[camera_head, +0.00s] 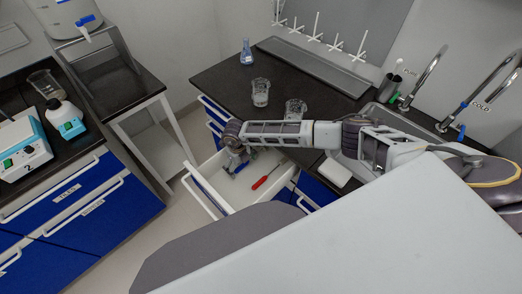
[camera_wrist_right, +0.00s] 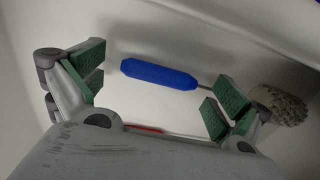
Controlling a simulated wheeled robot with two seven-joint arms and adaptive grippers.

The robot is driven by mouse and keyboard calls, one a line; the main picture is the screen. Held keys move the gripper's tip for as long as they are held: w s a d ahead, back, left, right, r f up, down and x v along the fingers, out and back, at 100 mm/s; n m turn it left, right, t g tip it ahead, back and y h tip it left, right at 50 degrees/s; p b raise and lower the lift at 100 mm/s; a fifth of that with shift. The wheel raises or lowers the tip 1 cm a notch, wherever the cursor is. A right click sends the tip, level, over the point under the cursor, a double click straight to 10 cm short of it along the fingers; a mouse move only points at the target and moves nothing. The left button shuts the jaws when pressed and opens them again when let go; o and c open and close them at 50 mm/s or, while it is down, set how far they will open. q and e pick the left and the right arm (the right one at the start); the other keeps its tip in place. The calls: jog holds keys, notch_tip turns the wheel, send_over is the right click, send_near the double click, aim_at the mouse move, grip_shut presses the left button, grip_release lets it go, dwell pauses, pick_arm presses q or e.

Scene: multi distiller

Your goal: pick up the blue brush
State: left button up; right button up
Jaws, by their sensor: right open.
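The blue brush (camera_wrist_right: 158,74) lies on the white drawer floor in the right wrist view. Its blue handle is between and just beyond my gripper's fingers, and its pale, round bristle head (camera_wrist_right: 285,104) is at the right, partly behind a finger. My right gripper (camera_wrist_right: 158,88) is open, with green pads on either side of the handle and nothing held. In the head view my right gripper (camera_head: 235,160) points down into the open drawer (camera_head: 222,196). The brush is mostly hidden there by the gripper. My left gripper is not in view.
A red screwdriver (camera_head: 265,177) lies in the drawer, right of the gripper. Drawer walls surround the gripper closely. Two glass beakers (camera_head: 260,92) (camera_head: 295,109) and a blue flask (camera_head: 246,52) stand on the dark counter (camera_head: 218,77) above. A sink and taps are at the right.

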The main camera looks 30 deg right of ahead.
jog(key=shift+c, duration=0.4)
jog(key=c, duration=0.9)
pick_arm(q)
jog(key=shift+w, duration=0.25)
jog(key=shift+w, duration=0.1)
